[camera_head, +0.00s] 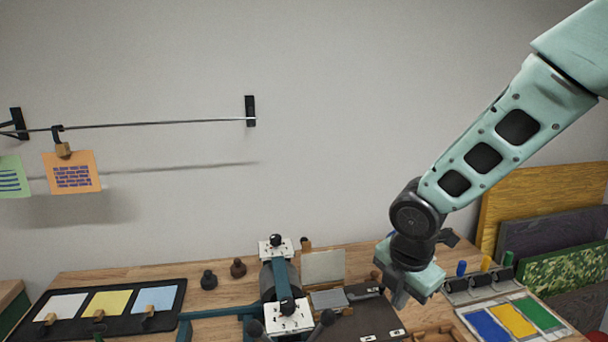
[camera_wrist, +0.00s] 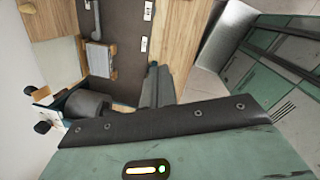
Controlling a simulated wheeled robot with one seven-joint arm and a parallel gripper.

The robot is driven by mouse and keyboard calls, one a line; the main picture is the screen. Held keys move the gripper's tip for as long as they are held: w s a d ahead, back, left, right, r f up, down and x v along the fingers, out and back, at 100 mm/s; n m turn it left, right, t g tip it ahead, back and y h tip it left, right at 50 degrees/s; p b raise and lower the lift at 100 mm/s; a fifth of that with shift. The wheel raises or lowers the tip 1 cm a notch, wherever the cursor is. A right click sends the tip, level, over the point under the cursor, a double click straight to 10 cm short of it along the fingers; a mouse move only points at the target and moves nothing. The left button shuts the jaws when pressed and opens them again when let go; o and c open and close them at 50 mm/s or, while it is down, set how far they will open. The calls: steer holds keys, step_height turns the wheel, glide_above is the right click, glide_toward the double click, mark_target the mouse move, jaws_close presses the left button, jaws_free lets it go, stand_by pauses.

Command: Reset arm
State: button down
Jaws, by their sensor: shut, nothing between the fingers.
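My arm reaches in from the upper right in the head view, pale green with dark joints. My gripper (camera_head: 400,299) hangs at its end above the right half of the wooden table (camera_head: 229,292). It is shut with nothing between the fingers. In the wrist view the gripper's dark fingers (camera_wrist: 157,86) lie close together over the dark mat. The gripper appears apart from everything on the table, though its exact height is hard to tell.
A teal and white press-like device (camera_head: 282,275) stands left of my gripper. A black tray (camera_head: 130,307) with coloured sheets lies at left. A colour-card holder (camera_head: 512,317) and leaning boards (camera_head: 545,200) are at right. A wall rail (camera_head: 150,124) holds clipped cards.

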steer(key=s+a+m+g+b, duration=0.1)
steer(key=s+a+m+b, duration=0.1)
steer(key=s+m, duration=0.6)
steer(key=s+a+m+y+b, duration=0.1)
steer(key=s+m+b, duration=0.3)
steer(key=s+m, duration=0.5)
steer(key=s+a, duration=0.1)
steer(key=s, duration=0.4)
steer(key=shift+s+g, duration=0.25)
steer(key=shift+g, duration=0.15)
